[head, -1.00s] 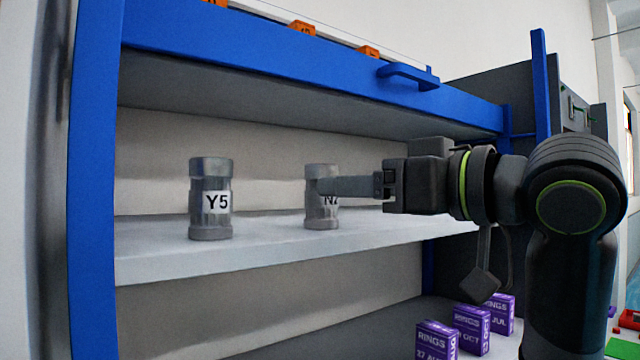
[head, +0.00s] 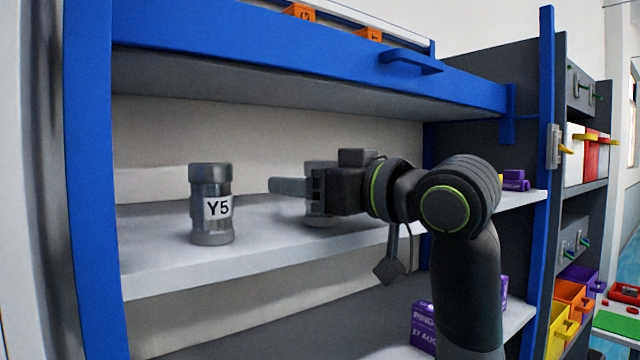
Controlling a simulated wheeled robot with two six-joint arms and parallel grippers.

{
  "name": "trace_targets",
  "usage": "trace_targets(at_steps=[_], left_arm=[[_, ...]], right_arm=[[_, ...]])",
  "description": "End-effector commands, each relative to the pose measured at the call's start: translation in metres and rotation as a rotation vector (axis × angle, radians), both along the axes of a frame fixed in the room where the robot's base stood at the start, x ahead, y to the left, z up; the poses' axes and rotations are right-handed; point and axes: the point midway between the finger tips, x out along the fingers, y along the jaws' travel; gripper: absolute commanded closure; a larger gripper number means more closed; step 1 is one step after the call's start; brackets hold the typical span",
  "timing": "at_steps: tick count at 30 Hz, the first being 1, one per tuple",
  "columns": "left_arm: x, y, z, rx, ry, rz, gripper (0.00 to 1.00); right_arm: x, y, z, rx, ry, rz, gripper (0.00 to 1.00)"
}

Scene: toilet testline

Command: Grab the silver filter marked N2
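The silver filter marked N2 (head: 320,221) stands upright on the light shelf (head: 165,268). My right gripper covers its middle and its label; only parts of its top and base show. My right gripper (head: 273,186) comes in from the right in front of the filter, and its fingers point left past it. The fingers overlap in this side view, so I cannot tell whether they are open or shut, or whether they touch the filter. A second silver filter, marked Y5 (head: 211,225), stands upright to the left, apart from the fingertips. My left gripper is not in view.
A blue beam with a handle (head: 410,60) runs above the shelf, and blue posts (head: 92,190) stand at its sides. Purple boxes (head: 425,328) sit on the lower level. Coloured bins (head: 572,300) are at the right. The shelf's front left is clear.

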Motion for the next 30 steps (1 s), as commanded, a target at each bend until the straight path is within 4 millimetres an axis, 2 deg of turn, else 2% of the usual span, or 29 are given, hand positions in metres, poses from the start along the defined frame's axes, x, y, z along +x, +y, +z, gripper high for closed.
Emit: trace_targets(at_steps=[4,5,16,25,30], left_arm=[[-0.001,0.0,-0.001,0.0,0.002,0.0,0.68],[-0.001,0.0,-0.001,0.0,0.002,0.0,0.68],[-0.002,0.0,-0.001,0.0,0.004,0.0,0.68],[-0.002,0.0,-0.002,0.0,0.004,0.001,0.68],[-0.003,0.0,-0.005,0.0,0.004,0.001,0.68]], right_arm=[[0.0,0.0,0.0,0.0,0.0,0.0,0.35],[0.0,0.0,0.0,0.0,0.0,0.0,0.38],[0.0,0.0,0.0,0.0,-0.001,0.0,0.85],[-0.001,0.0,0.002,-0.001,-0.002,0.0,0.85],[0.0,0.0,0.013,-0.001,-0.004,0.0,0.85]])
